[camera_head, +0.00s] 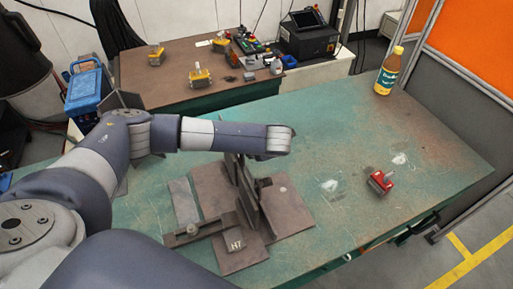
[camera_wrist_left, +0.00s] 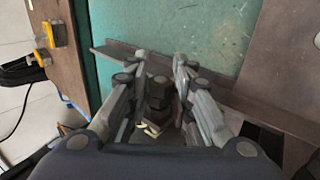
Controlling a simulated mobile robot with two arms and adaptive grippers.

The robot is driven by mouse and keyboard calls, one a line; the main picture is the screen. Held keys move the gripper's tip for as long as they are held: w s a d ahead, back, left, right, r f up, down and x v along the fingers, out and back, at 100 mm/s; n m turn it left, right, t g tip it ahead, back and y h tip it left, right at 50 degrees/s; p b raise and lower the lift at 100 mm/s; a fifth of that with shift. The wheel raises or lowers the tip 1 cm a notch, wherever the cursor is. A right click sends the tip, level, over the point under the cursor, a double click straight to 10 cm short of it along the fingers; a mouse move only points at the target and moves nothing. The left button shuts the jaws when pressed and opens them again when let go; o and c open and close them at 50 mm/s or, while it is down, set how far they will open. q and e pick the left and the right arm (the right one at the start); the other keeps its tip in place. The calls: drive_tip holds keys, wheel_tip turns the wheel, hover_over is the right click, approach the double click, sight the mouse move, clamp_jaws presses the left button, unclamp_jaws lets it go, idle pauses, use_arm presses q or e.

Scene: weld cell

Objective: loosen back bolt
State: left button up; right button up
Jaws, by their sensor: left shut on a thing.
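A brown steel fixture (camera_head: 290,212) with an upright dark plate (camera_head: 247,200) stands on the green table (camera_head: 330,140). A dark bolt-like knob (camera_head: 265,182) shows on the right of the upright plate; I cannot tell which bolt it is. My left arm reaches over the fixture, and its wrist hides the gripper in the head view. In the left wrist view, my left gripper (camera_wrist_left: 157,80) has its fingers on both sides of a dark bolt (camera_wrist_left: 157,92) and is shut on it. A long brown bar (camera_wrist_left: 225,92) runs behind the fingers. My right gripper is not in view.
A brown table (camera_head: 190,92) with small parts is behind.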

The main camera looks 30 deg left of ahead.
use_arm(q)
drive_tip(key=shift+t+y+b, duration=0.3)
drive_tip(key=o, duration=0.6)
drive_tip(key=shift+o, duration=0.2)
drive_tip(key=shift+p+v, duration=0.6)
drive_tip(key=shift+v, duration=0.3)
drive_tip(key=shift+p+v, duration=0.7)
drive_tip(key=shift+v, duration=0.95)
